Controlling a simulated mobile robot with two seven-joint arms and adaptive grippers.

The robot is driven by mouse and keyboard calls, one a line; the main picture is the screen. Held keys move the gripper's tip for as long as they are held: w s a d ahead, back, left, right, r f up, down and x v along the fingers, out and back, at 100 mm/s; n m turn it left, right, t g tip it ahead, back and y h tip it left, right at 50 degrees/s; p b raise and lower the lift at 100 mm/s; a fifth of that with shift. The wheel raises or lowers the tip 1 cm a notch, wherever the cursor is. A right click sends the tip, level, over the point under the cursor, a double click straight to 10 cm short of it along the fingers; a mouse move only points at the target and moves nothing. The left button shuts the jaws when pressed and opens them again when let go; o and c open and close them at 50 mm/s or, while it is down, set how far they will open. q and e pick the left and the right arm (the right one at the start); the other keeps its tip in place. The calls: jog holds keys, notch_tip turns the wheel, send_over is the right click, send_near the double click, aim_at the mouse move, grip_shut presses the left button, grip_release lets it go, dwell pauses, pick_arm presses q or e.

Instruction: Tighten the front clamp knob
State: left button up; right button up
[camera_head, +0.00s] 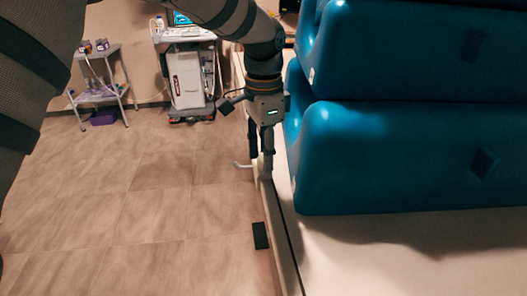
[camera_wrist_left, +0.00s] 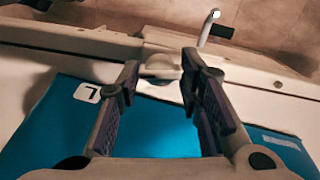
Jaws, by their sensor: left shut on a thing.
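My left gripper (camera_head: 262,172) points down at the side rail of the white table, beside the blue padded blocks. In the left wrist view a pale rounded clamp knob (camera_wrist_left: 162,66) sits at the table's edge between my two fingertips. The fingers are shut on it, one on each side. The knob is mostly hidden by the fingers in the head view. My right gripper is not in view.
Two large blue padded blocks (camera_head: 400,150) are stacked on the white table (camera_head: 400,255), close to my left gripper. A medical cart (camera_head: 187,75) and a small trolley (camera_head: 102,90) stand behind. The floor at left is clear.

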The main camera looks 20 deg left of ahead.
pick_arm(q)
jog(key=shift+f+m, duration=0.1)
jog(key=shift+m, duration=1)
jog(key=o, duration=1.2)
jog(key=shift+c, duration=0.2)
notch_tip(320, 180, up, 12)
